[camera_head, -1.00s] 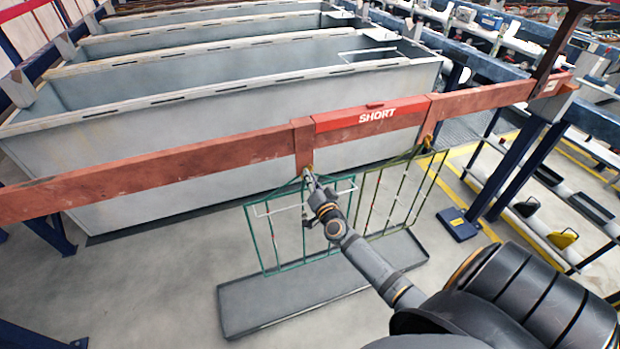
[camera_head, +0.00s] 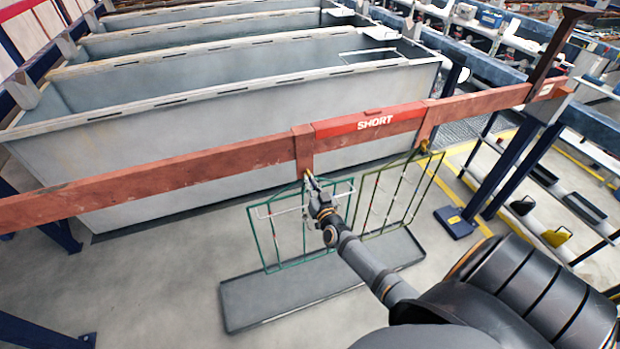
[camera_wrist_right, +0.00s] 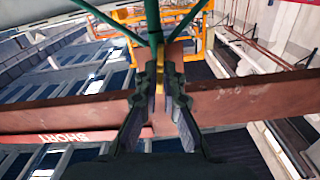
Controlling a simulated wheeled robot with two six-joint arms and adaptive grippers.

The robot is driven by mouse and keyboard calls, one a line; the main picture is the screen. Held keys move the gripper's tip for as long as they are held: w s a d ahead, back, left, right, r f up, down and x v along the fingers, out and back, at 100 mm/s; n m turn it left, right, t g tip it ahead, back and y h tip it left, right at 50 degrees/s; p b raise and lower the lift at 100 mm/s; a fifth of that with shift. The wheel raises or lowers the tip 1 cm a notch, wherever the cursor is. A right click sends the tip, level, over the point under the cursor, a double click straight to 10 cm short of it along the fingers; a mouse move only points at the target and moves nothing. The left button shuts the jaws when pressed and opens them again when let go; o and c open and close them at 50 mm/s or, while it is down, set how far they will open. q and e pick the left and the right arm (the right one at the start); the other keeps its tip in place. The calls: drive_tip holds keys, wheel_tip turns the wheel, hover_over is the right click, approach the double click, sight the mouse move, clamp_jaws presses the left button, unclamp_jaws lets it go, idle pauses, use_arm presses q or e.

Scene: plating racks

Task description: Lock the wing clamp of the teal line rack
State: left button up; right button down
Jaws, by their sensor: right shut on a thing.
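The teal line rack (camera_head: 257,238) hangs from the red-brown bar (camera_head: 150,180), under the bracket left of the SHORT sign. Its green bars (camera_wrist_right: 152,20) converge at the top of the right wrist view. My right gripper (camera_head: 312,184) is at the top of this rack, just below the bar. In the right wrist view its fingers (camera_wrist_right: 163,88) are shut on a small yellow piece, seemingly the wing clamp (camera_wrist_right: 160,66). The fingers hide much of the clamp, and I cannot tell which way its wing is turned. My left gripper is not in view.
An olive wire rack (camera_head: 428,187) hangs close by on the right. A grey drip tray (camera_head: 240,300) lies on the floor below both racks. Large grey tanks (camera_head: 200,120) stand behind the bar. Open floor lies at the left front.

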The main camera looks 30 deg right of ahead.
drive_tip(key=shift+n+p, duration=0.6)
drive_tip(key=shift+n, duration=0.4)
drive_tip(key=c, duration=1.5)
unclamp_jaws()
drive_tip(key=v, duration=1.2)
